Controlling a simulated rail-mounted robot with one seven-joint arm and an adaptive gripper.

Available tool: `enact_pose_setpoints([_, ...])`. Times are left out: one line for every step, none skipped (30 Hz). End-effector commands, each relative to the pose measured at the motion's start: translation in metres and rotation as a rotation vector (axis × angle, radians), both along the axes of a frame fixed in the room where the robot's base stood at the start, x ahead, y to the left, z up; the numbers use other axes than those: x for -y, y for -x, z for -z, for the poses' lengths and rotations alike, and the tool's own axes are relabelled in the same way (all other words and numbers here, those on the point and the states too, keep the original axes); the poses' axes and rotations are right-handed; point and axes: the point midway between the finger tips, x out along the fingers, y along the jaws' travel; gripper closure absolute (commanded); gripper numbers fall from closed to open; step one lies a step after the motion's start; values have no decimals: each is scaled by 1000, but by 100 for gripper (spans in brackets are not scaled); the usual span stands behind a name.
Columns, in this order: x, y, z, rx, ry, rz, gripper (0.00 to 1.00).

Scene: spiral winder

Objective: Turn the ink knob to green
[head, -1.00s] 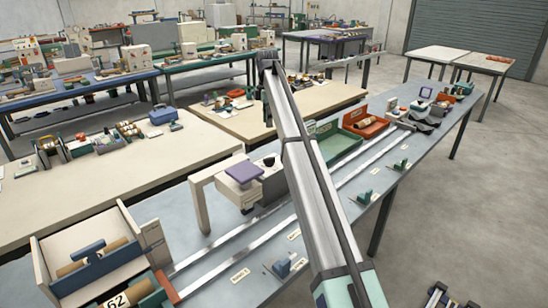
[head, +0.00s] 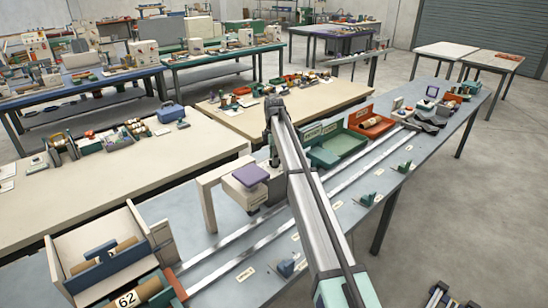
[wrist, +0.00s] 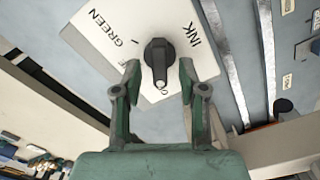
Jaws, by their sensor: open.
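The ink knob (wrist: 159,55) is black, with a white mark at its lower end, on a white panel (wrist: 98,38) in the wrist view. The panel reads "INK" on the right and "GREEN" at upper left; other lettering is partly covered by my gripper. The knob's long bar runs up and down in the picture, its white mark away from "GREEN". My gripper (wrist: 158,75) is open, one finger on each side of the knob's lower part, with gaps visible; I cannot tell the depth between them. In the head view my arm hides most of the knob's area.
A winder bench (head: 330,204) with two long rails runs diagonally through the head view.

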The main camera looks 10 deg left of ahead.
Motion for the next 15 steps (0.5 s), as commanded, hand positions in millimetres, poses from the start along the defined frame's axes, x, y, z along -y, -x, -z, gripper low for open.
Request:
enact_pose_setpoints([0, 0, 3, 0, 0, 0, 58])
enact_pose_setpoints([0, 0, 5, 0, 0, 0, 58])
enact_pose_setpoints([0, 0, 7, 1, 0, 0, 58])
enact_pose_setpoints([0, 0, 8, 1, 0, 0, 58])
enact_pose_setpoints([0, 0, 9, 1, 0, 0, 58])
enact_pose_setpoints([0, 0, 10, 1, 0, 0, 58])
enact_pose_setpoints([0, 0, 11, 1, 0, 0, 58])
enact_pose_setpoints([0, 0, 11, 1, 0, 0, 58])
enact_pose_setpoints([0, 0, 11, 1, 0, 0, 58])
enact_pose_setpoints([0, 0, 11, 1, 0, 0, 58])
enact_pose_setpoints([0, 0, 11, 1, 0, 0, 58])
enact_pose_setpoints([0, 0, 11, 1, 0, 0, 58])
enact_pose_setpoints([0, 0, 11, 1, 0, 0, 58])
enact_pose_setpoints([0, 0, 11, 1, 0, 0, 65])
enact_pose_setpoints([0, 0, 11, 1, 0, 0, 80])
